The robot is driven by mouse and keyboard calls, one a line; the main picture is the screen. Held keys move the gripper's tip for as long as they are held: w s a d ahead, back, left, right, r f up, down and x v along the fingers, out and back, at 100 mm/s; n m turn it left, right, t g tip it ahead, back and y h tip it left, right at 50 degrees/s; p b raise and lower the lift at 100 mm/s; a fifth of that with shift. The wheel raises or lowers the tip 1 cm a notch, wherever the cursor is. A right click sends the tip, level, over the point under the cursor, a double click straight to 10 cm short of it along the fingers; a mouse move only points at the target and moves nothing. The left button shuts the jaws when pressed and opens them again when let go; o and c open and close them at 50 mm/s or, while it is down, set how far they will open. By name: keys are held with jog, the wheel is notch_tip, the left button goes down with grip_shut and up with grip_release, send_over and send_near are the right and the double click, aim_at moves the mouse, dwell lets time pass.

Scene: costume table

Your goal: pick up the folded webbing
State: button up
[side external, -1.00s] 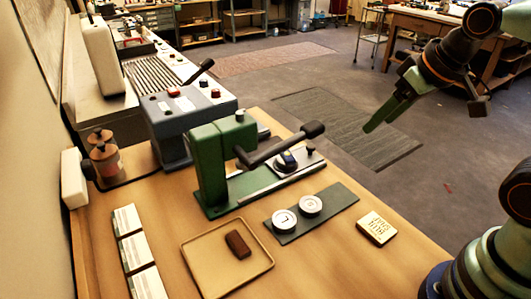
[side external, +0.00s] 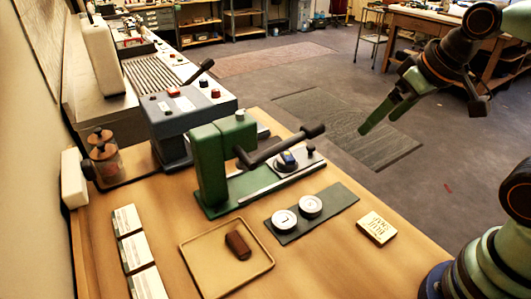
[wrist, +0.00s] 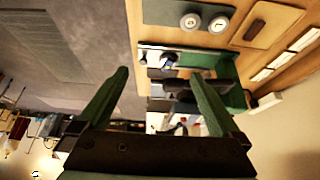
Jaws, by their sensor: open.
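The folded webbing, a small dark brown bundle (side external: 238,245), lies in a shallow tan tray (side external: 190,262) at the front of the table. It also shows near the top right of the wrist view (wrist: 254,30). My gripper (side external: 380,116) is up at the right in the side view, beyond the table's edge and well apart from the webbing. In the wrist view its two green fingers (wrist: 160,76) are spread, with nothing held between them.
A green lever press (side external: 210,165) stands behind the tray. A dark mat (side external: 345,198) with two white round dials lies right of the tray, then a small lettered block (side external: 377,227). White cards (side external: 138,252) line the left. Bare tabletop surrounds the tray.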

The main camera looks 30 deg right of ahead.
jog(key=w+r+m+g, duration=0.2)
jog(key=w+r+m, duration=0.55)
jog(key=r, duration=0.25)
jog(key=m+g, duration=0.4)
jog(key=m, duration=1)
send_over(287, 153)
notch_tip(287, 153, down, 5)
notch_tip(287, 153, down, 26)
jog(key=shift+s+r, duration=0.1)
jog(key=shift+r, duration=0.15)
jog(key=c, duration=1.3)
jog(key=shift+r, duration=0.2)
